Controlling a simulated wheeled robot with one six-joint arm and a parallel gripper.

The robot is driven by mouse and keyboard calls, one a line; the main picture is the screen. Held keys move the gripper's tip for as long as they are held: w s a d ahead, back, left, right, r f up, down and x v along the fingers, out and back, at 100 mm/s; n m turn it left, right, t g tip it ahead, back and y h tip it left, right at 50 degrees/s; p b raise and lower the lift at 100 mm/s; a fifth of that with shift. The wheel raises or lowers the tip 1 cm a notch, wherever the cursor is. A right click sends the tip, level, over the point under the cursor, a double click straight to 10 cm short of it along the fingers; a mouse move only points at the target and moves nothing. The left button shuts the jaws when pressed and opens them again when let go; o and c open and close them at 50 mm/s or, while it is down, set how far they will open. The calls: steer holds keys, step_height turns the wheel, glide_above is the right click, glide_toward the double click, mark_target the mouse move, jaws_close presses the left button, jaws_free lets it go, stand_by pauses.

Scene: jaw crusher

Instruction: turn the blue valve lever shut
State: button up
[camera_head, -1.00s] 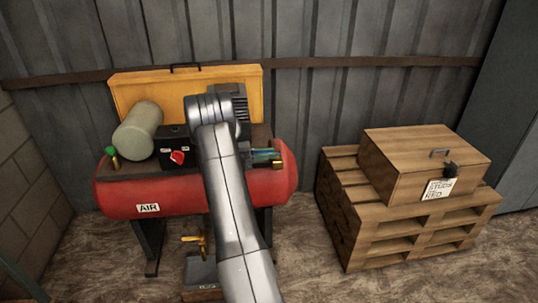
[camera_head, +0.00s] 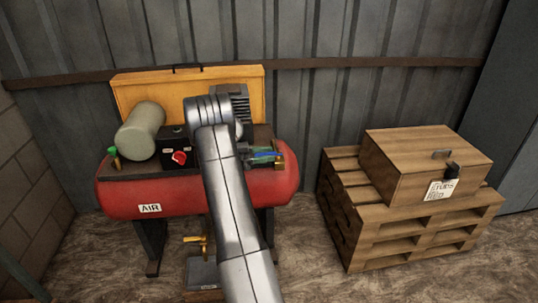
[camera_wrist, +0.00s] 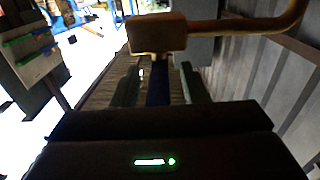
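The blue valve lever (camera_wrist: 158,88) shows in the wrist view, running from the brass valve (camera_wrist: 157,32) down toward my gripper (camera_wrist: 160,90). The fingers stand on either side of the lever, with gaps visible, so the gripper looks open around it. In the head view my gripper (camera_head: 258,157) is at the right end of the red air tank (camera_head: 170,196), and a small blue part of the lever (camera_head: 266,154) shows beside it. The brass valve (camera_head: 280,162) is just right of it. My arm hides part of the compressor. Contact between fingers and lever cannot be told.
A black box with a red knob (camera_head: 179,158) and a grey-green cylinder (camera_head: 140,130) are on the tank's left. A wooden box (camera_head: 420,165) sits on pallets (camera_head: 400,235) at right. A brass pipe (camera_wrist: 265,24) runs right from the valve. Floor between tank and pallets is clear.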

steer(key=a, duration=0.6)
steer(key=shift+s, duration=0.4)
